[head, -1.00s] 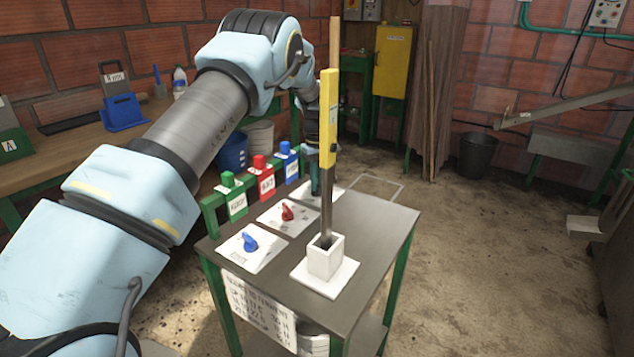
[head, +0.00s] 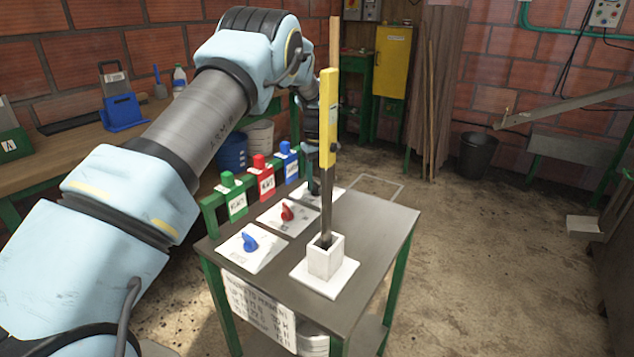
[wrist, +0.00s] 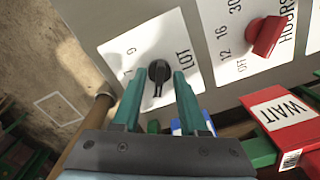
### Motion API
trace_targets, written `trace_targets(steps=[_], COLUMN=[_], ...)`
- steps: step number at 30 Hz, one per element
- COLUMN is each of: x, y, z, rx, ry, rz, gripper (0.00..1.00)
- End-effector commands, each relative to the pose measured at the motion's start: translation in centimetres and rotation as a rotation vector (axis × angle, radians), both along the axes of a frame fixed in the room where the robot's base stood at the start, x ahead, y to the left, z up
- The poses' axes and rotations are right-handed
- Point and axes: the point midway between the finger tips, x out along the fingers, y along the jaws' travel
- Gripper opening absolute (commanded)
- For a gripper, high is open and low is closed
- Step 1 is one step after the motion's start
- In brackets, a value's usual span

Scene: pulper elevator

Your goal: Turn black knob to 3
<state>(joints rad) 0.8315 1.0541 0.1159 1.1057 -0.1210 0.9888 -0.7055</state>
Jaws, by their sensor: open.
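The black knob (wrist: 158,70) sits on a white plate (wrist: 125,47) marked "LOT" in the wrist view. Its narrow bar extends toward the bottom of the picture. A 9 and another small mark show left of the knob; a 3 cannot be made out, and the fingers cover part of the plate. My gripper (wrist: 159,80) is open, its green fingers on either side of the knob's bar, apparently with gaps; contact cannot be told. In the head view the black knob (head: 315,187) is small and dark below my gripper, partly behind a yellow-handled tool.
A red knob (head: 287,212) and a blue knob (head: 250,243) sit on neighbouring plates. Green, red (head: 265,178) and blue labelled blocks line the table's left edge. The upright yellow-handled tool (head: 327,115) stands in a white holder (head: 325,262), near my gripper in the head view.

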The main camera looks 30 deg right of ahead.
Motion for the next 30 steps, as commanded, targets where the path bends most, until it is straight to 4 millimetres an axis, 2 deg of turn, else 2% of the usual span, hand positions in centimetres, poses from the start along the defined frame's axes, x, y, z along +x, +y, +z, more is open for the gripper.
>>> trace_targets(steps=[15, 21, 30], x=[0.1, 0.0, 0.0], y=[-0.1, 0.0, 0.0], z=[8.8, 10.2, 10.4], rx=[-0.002, -0.001, 0.0], ry=[-0.003, -0.002, -0.001], rz=[0.0, 0.0, 0.0], gripper=[0.42, 0.42, 0.42])
